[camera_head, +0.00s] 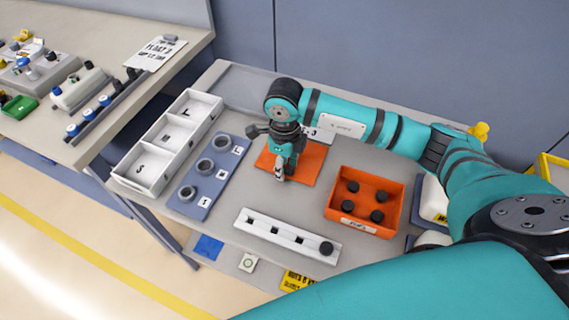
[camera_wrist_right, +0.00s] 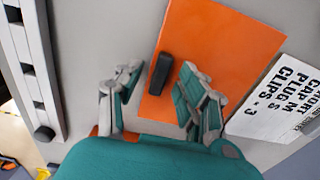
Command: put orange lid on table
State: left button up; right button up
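The orange lid (camera_head: 311,164) is a flat orange panel lying on the grey table (camera_head: 225,228), left of the orange bin (camera_head: 340,212). In the right wrist view the lid (camera_wrist_right: 218,45) carries a black bar handle (camera_wrist_right: 160,73). My right gripper (camera_head: 284,172) points down over the lid. In the wrist view its two fingers (camera_wrist_right: 163,85) stand apart, one on each side of the handle, with gaps showing. Whether the lid lies fully flat is hard to tell behind the gripper. My left gripper is not in view.
The open bin holds several black caps. A white strip with square holes (camera_head: 270,231) lies in front of the lid. A blue-grey ring board (camera_head: 213,170) and a white compartment tray (camera_head: 148,172) stand at left. A printed card (camera_wrist_right: 272,105) lies beside the lid.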

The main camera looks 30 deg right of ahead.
jog(key=shift+r, duration=0.1)
notch_tip(320, 180, up, 12)
jog(key=b, duration=0.1)
dwell(0.4)
jog(key=shift+d, duration=0.1)
